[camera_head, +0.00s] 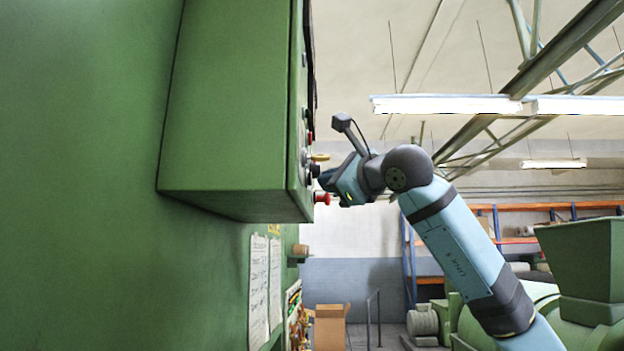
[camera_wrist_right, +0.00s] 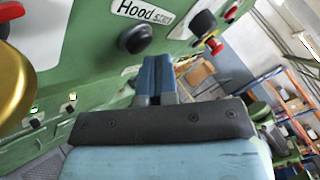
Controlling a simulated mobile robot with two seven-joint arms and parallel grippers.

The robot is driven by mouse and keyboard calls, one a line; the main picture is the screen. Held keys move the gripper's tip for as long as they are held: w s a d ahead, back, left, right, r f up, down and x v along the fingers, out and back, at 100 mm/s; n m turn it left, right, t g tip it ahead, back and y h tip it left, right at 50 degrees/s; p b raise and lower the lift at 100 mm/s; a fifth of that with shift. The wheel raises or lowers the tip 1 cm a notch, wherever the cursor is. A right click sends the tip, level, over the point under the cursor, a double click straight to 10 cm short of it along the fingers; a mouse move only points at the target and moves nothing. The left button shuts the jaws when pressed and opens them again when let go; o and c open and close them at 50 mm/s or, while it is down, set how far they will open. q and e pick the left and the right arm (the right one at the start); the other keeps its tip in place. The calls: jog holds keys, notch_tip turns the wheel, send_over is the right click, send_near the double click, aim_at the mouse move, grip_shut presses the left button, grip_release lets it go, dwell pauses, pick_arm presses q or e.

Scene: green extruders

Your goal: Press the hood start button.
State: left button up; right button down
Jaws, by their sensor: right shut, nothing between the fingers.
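In the right wrist view, a black round button (camera_wrist_right: 135,38) sits directly under a white label (camera_wrist_right: 148,10) reading "Hood" and a smaller word that looks like "start". My right gripper (camera_wrist_right: 158,60) is shut and empty, its blue fingertips just below and right of that button in the picture. I cannot tell whether they touch the panel. In the head view, my right gripper (camera_head: 326,180) reaches the panel edge of the green control box (camera_head: 226,115), among its buttons. The hood button cannot be singled out there. My left gripper is not in view.
Close to the fingers are a black knob (camera_wrist_right: 204,24), a red button (camera_wrist_right: 214,46) and a large gold-coloured part (camera_wrist_right: 12,85) at the wrist view's left edge. A red button (camera_head: 322,198) sticks out low on the box. Open room lies right of the box.

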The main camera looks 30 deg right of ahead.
jog(key=shift+w+a, duration=0.2)
jog(key=shift+a, duration=0.15)
dwell(0.8)
jog(key=shift+d, duration=0.1)
jog(key=shift+s+d, duration=0.4)
jog(key=shift+d, duration=0.15)
dwell(0.4)
jog(key=s+d, duration=0.1)
jog(key=d, duration=0.2)
jog(key=s+d+b, duration=0.1)
jog(key=shift+s+d, duration=0.15)
jog(key=shift+s, duration=0.15)
dwell(0.6)
